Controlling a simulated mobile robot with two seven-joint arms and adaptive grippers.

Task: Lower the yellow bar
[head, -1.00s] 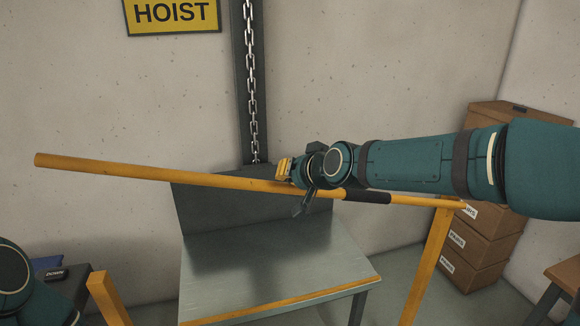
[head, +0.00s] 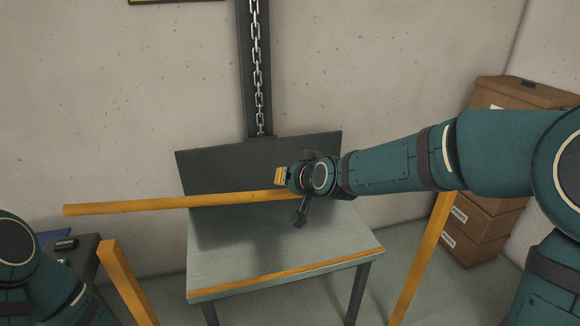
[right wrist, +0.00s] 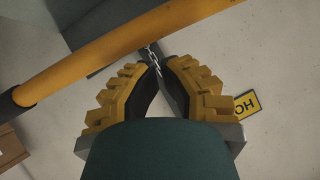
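The yellow bar (head: 170,204) runs nearly level across the head view, in front of the dark panel behind the table. Its right part is hidden behind my right wrist. My right gripper (head: 280,176) is at the bar, around its visible right part; I cannot tell whether it touches. In the right wrist view my right gripper (right wrist: 159,64) has a narrow gap between its finger pads and nothing in it. There the bar (right wrist: 120,45) crosses beside the fingertips, outside the fingers, with a black sleeve (right wrist: 12,108) at the left. My left gripper is out of view.
Yellow posts stand at the left (head: 127,282) and right (head: 424,255). A grey table (head: 285,245) stands between them. A chain (head: 258,70) hangs above. Cardboard boxes (head: 474,226) are stacked at right. A dark cabinet with a small control (head: 64,243) is at lower left.

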